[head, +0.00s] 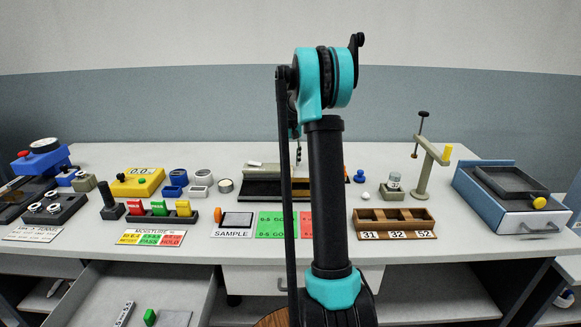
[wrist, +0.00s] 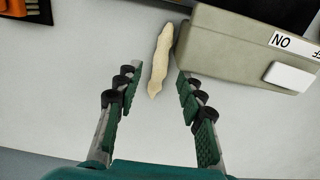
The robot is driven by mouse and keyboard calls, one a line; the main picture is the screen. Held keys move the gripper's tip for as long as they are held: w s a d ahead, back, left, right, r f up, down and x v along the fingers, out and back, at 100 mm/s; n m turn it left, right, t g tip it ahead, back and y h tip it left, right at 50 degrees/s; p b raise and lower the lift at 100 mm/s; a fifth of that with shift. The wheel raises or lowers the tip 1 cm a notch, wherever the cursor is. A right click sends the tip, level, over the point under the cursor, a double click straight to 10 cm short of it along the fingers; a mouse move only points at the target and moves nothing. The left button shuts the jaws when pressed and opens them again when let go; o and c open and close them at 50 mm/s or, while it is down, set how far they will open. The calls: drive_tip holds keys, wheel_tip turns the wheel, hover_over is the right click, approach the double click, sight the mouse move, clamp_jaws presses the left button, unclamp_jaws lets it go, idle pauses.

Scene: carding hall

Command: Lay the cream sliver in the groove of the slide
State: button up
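The cream sliver (wrist: 160,62) is a thin, slightly bent, tapered strip lying on the pale worktop in the wrist view. My gripper (wrist: 157,80) is open, with one finger on each side of the sliver's lower part and a gap to each. A beige block (wrist: 225,45) with a black-lettered white label stands close beside the sliver on the right. In the head view my arm hides the sliver and most of my gripper. A beige bench device (head: 262,188) shows partly behind my arm there; I cannot make out the slide's groove.
A white piece (wrist: 290,76) sits at the beige block's edge. To the right are a compartment rack (head: 395,222), a grey stand (head: 428,170) and a blue box (head: 505,205). Meters and coloured blocks fill the left. An open drawer (head: 140,290) sticks out at the lower left.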

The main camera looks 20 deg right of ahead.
drive_tip(key=shift+o, duration=0.5)
wheel_tip(320, 180, up, 8)
drive_tip(key=shift+r, duration=0.15)
drive_tip(key=t, duration=0.1)
approach(291, 169)
drive_tip(key=f, duration=0.5)
drive_tip(key=w+f, duration=0.1)
drive_tip(key=f, duration=0.2)
drive_tip(key=shift+a+f, duration=0.1)
drive_tip(key=shift+f, duration=0.2)
clamp_jaws()
